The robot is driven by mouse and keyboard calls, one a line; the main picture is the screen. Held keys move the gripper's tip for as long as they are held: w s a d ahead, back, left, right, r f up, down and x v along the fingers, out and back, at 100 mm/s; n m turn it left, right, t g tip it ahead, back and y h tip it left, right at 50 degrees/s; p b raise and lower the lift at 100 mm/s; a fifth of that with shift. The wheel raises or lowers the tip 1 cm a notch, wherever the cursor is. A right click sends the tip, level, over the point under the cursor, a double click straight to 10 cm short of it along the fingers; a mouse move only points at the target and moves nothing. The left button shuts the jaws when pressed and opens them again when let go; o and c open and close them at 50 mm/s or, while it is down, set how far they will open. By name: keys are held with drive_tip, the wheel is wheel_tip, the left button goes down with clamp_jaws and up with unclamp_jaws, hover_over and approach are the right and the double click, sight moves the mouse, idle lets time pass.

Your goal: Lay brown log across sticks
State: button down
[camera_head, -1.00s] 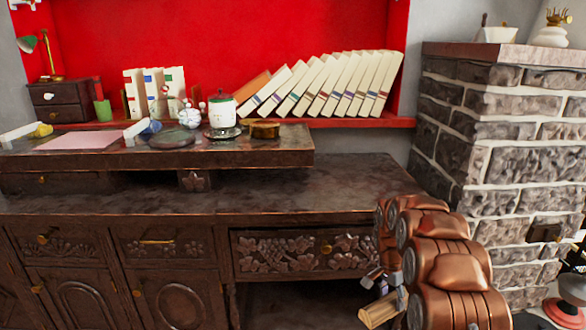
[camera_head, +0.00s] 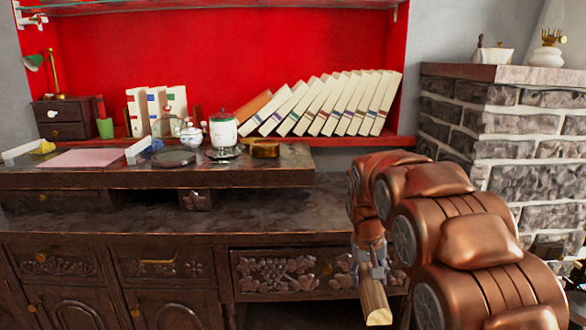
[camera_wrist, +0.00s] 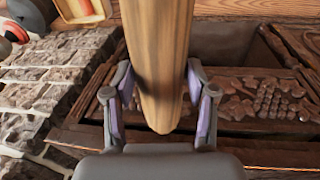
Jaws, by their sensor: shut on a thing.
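A brown log (camera_head: 373,300) is held in my gripper (camera_head: 372,268) in the head view, in front of the carved drawer at the right of the cabinet. In the wrist view the log (camera_wrist: 158,70) runs from the top edge down between the two purple-padded fingers of my gripper (camera_wrist: 158,105), which are closed around it. The log's cut end faces the camera in the head view. I cannot make out the sticks in any view.
A dark carved cabinet (camera_head: 130,225) stands ahead, with a raised shelf (camera_head: 90,178) holding jars and a pink sheet (camera_head: 85,158). Leaning books (camera_head: 330,105) line the red niche. A brick pillar (camera_head: 530,130) stands at right. The cabinet's lower top is clear.

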sight(372, 281)
wheel_tip(372, 281, up, 2)
drive_tip(key=shift+d+r+p, duration=0.1)
drive_tip(key=shift+p, duration=1.05)
wheel_tip(372, 281, up, 19)
drive_tip(key=s+p, duration=0.2)
drive_tip(key=p, duration=2.8)
drive_tip(key=shift+s+r, duration=0.15)
drive_tip(key=shift+s, duration=0.1)
